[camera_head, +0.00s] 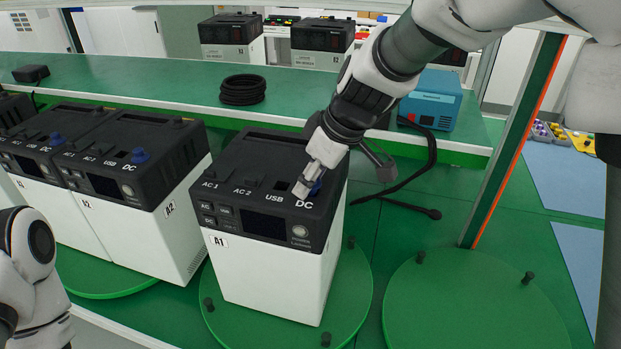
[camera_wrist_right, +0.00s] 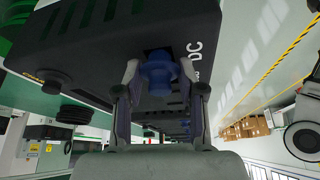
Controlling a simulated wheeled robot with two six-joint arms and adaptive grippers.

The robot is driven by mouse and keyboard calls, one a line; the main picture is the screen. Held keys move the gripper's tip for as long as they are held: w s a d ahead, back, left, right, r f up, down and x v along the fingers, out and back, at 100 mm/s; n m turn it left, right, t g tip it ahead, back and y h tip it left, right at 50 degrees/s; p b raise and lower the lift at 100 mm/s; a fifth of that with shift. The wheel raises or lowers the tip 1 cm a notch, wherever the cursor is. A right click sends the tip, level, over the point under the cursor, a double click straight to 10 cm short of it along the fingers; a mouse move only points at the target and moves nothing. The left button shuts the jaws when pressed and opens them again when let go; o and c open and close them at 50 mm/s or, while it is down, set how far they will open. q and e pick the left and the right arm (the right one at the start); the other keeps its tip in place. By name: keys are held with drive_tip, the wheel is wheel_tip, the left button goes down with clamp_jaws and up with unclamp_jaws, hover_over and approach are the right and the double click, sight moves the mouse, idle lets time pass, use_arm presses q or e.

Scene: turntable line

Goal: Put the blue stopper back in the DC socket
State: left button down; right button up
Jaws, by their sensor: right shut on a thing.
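The A1 power station (camera_head: 265,270), a white box with a black top, stands on a round green turntable (camera_head: 350,300). Its top panel is marked AC 1, AC 2, USB and DC. My right gripper (camera_head: 308,184) is over the DC corner, pointing down, shut on the blue stopper (camera_head: 317,187). In the right wrist view the blue stopper (camera_wrist_right: 158,76) is between the two fingers (camera_wrist_right: 162,88), at the black panel beside the DC lettering. The gripper hides part of the DC socket, and I cannot tell how deep the stopper sits. My left gripper is out of view.
Neighbouring power stations (camera_head: 140,165) with blue stoppers stand at left. A black cable (camera_head: 432,160) lies behind and right of A1. A blue device (camera_head: 432,98) and a coiled cable (camera_head: 243,89) sit on the back shelf. An empty turntable (camera_head: 475,300) is at right, near a green post (camera_head: 510,150).

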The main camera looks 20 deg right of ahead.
drive_tip(key=o, duration=0.9)
